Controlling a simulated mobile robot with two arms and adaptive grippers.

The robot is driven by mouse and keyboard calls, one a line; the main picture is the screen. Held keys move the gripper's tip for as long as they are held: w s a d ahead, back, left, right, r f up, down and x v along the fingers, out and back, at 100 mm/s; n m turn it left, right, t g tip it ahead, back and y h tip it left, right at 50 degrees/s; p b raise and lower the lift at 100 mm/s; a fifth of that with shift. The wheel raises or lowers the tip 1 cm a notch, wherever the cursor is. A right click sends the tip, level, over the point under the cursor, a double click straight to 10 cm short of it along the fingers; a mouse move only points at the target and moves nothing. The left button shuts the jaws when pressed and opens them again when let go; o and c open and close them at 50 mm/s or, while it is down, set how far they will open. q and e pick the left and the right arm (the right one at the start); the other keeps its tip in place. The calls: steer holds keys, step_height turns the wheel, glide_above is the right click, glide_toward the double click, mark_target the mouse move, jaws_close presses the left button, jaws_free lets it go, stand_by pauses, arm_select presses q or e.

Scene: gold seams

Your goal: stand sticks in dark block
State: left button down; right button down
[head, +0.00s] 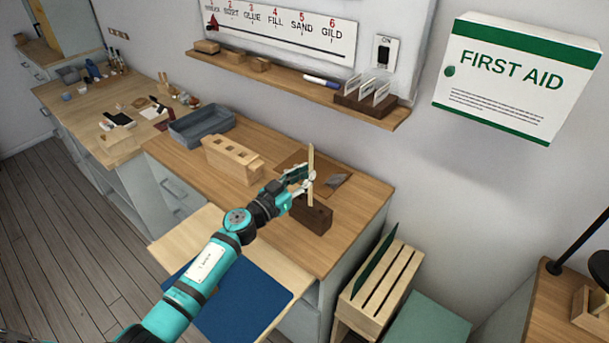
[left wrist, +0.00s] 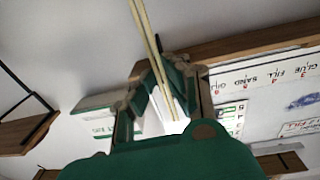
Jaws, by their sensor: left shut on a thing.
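My left gripper (head: 303,177) is shut on a thin pale stick (head: 311,158) and holds it about upright. In the left wrist view the stick (left wrist: 147,35) runs up from between the fingers (left wrist: 163,88); it may be a pair side by side. The dark block (head: 319,216) sits on the bench directly below the gripper in the head view. The stick's lower end meets the top of the block in the picture; I cannot tell whether it is in a hole. My right gripper is not in view.
A pale block with holes (head: 232,158) stands left of the gripper. A grey tray (head: 202,124) lies behind it. A brown mat (head: 295,160) with a grey piece (head: 336,181) lies behind the dark block. A wall shelf (head: 300,84) runs above. The bench's right end (head: 372,208) is clear.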

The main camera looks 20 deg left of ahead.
arm_select(q)
steer(key=shift+f+b, duration=0.45)
steer(key=shift+f, duration=0.25)
steer(key=shift+f+b, duration=0.6)
steer(key=shift+f, duration=0.25)
steer(key=c, duration=1.3)
jaws_free()
steer(key=shift+o, duration=0.2)
steer(key=p+v, duration=0.3)
steer(key=v, duration=0.6)
